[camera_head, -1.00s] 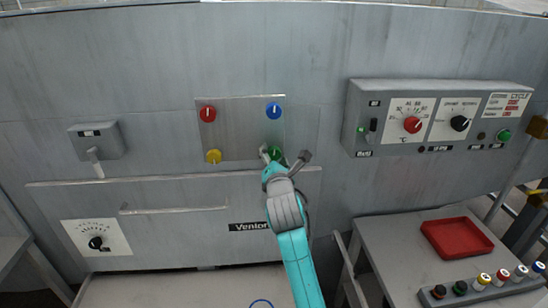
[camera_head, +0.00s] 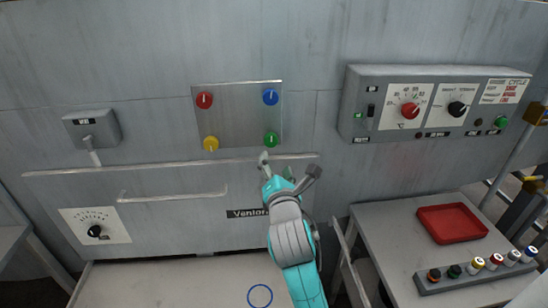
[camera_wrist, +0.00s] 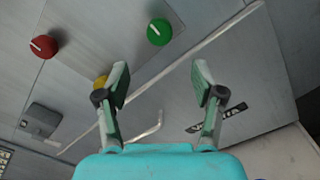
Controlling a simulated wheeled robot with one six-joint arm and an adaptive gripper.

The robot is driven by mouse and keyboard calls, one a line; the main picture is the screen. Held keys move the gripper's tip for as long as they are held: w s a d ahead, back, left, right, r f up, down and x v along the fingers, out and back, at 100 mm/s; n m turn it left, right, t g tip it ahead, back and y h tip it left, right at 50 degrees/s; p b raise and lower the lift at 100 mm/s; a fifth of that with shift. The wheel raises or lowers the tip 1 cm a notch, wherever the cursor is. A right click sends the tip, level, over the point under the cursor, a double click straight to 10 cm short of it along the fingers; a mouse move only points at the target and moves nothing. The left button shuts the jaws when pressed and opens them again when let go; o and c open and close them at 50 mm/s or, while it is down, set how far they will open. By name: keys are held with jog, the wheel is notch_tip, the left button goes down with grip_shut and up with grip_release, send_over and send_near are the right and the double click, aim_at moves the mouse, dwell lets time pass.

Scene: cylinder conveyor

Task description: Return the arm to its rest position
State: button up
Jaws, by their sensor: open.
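My gripper (camera_head: 289,163) is open and empty in front of the machine, just below the green knob (camera_head: 271,139). In the wrist view my gripper (camera_wrist: 160,78) has its two fingers spread wide with nothing between them. The metal panel (camera_head: 237,115) carries the red knob (camera_head: 204,100), the blue knob (camera_head: 270,96), the yellow knob (camera_head: 211,144) and the green knob. The wrist view shows the red knob (camera_wrist: 43,46) and green knob (camera_wrist: 159,32) clear of the fingers; the yellow knob (camera_wrist: 101,82) is partly hidden by the left finger.
A control box (camera_head: 435,104) juts out at the right. Below it stands a side table (camera_head: 385,232) with a red tray (camera_head: 452,223) and a rack of several small capped cylinders (camera_head: 475,271). A long rail (camera_head: 130,168) and a drawer handle (camera_head: 172,196) project from the machine front.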

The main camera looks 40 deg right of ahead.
jog(key=shift+s+a, duration=0.3)
jog(key=shift+s, duration=0.1)
dwell(0.3)
jog(key=s+a+f+m+t+y, duration=0.1)
jog(key=s+a+f+m+y, duration=0.3)
jog(key=s+a+f, duration=0.5)
jog(key=s+a+f+m+y, duration=0.4)
jog(key=s+f, duration=0.3)
jog(key=f, duration=0.4)
jog(key=s+a+f+m+y, duration=0.1)
jog(key=s+a+m, duration=0.2)
jog(key=s+m, duration=0.3)
jog(key=s+a+m+g+y, duration=0.1)
jog(key=s+a+m, duration=0.2)
jog(key=s, duration=1.4)
jog(key=m, duration=0.4)
jog(key=shift+s+a+f, duration=0.15)
jog(key=shift+s+f, duration=0.05)
jog(key=shift+f, duration=0.15)
